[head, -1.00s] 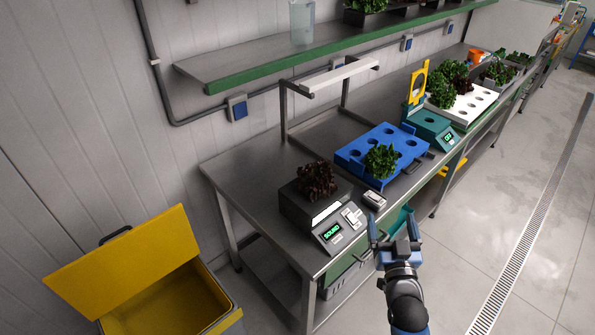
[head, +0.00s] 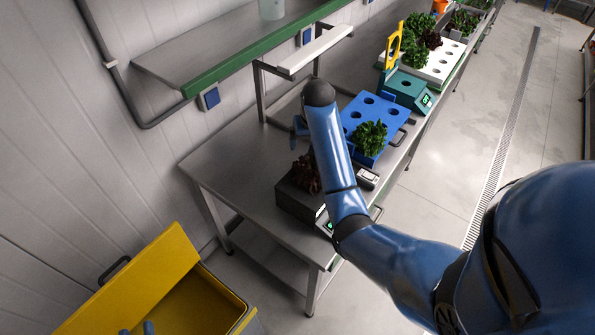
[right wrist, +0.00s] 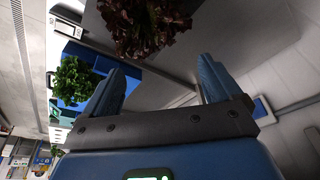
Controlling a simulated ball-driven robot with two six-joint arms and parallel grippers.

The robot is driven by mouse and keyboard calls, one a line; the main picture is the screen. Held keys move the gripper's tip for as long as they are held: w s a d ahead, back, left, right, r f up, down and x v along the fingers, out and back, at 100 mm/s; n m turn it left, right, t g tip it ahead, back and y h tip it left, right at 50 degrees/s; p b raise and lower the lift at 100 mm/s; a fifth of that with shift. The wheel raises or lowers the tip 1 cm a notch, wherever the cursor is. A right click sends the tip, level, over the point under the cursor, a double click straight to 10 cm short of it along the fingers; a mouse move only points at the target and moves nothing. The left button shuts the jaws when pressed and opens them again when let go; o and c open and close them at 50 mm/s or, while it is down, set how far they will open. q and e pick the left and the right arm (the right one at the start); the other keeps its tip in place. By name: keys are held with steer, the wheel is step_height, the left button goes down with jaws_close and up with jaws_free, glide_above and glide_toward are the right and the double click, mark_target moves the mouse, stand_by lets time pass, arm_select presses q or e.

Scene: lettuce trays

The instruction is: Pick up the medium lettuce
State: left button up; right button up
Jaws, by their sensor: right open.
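A dark red lettuce (head: 305,173) sits on the dark scale (head: 297,203) at the near end of the bench, partly hidden by my right arm. It also shows at the top of the right wrist view (right wrist: 145,25). A green lettuce (head: 369,137) sits in the blue tray (head: 368,104) behind the scale. I cannot tell from size which is the medium one. My right gripper (head: 301,125) is mostly hidden behind its arm. In the right wrist view its fingers (right wrist: 160,82) are apart and empty, with the red lettuce beyond them. Tips of my left gripper (head: 137,328) show at the bottom edge.
A yellow bin (head: 215,296) with its lid raised stands left of the bench. A teal scale (head: 405,90) and a white tray (head: 437,62) with lettuces lie further along. A green-edged shelf (head: 225,75) and a white bar (head: 315,50) are above the bench. The bench's left end is clear.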

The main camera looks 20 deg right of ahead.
mark_target(314, 165)
steer(key=s, duration=0.1)
steer(key=s+f+g, duration=0.1)
steer(key=s, duration=0.1)
steer(key=shift+f+g, duration=0.25)
steer(key=shift+g, duration=0.05)
step_height(314, 165, down, 2)
steer(key=shift+d+f+b, duration=0.1)
steer(key=shift+b, duration=0.55)
steer(key=shift+w+f+p, duration=0.3)
steer(key=shift+f+p, duration=0.2)
steer(key=shift+f, duration=0.3)
steer(key=shift+w+f, duration=0.15)
steer(key=shift+f, duration=0.25)
steer(key=shift+s+d+f+p, duration=0.1)
steer(key=shift+s+f+p, duration=0.1)
steer(key=shift+f+p, duration=0.4)
steer(key=f+p, duration=0.1)
steer(key=f, duration=0.2)
steer(key=shift+d, duration=0.2)
steer(key=shift+w+f, duration=0.2)
steer(key=shift+f, duration=0.3)
steer(key=shift+r, duration=0.1)
steer(key=c, duration=1.1)
